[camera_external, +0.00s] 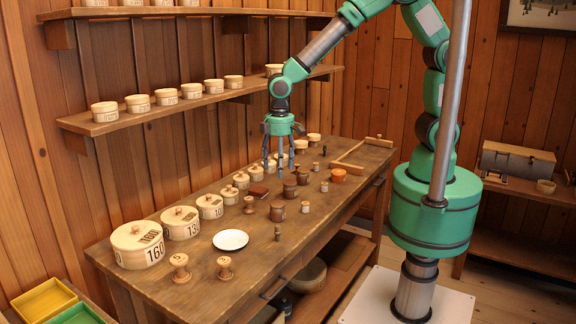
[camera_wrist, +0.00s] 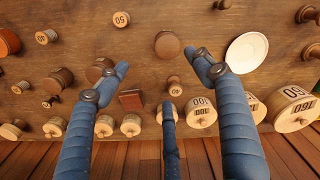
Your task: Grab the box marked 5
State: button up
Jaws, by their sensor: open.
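I cannot make out a 5 on any box with certainty; many labels are too small to read. Lidded round wooden boxes line the wall side of the table, the largest marked 160 (camera_external: 140,248), then 130 (camera_external: 181,225) and 100 (camera_external: 209,209), with smaller ones beyond. In the wrist view I see the 160 box (camera_wrist: 294,110), the 100 box (camera_wrist: 201,111) and a small piece marked 50 (camera_wrist: 121,19). My gripper (camera_external: 280,163) is open and empty above the far half of the table, fingers pointing down.
Brown pots (camera_external: 290,189), small spools (camera_external: 224,267) and an orange-brown tub (camera_external: 338,174) stand about. A wall shelf (camera_external: 130,119) holds more round boxes. Yellow (camera_external: 43,299) and green trays (camera_external: 76,315) sit at lower left.

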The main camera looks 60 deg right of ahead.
aim_at(278, 203)
jog(key=shift+s+a+f, duration=0.25)
jog(key=shift+a+f, duration=0.5)
jog(key=shift+a, duration=0.05)
jog(key=shift+f+b, duration=0.5)
jog(key=shift+f, duration=3.8)
jog(key=shift+a+f+b, duration=0.15)
jog(key=shift+f+b, duration=0.35)
jog(key=shift+f, duration=2.1)
jog(key=shift+c, duration=0.3)
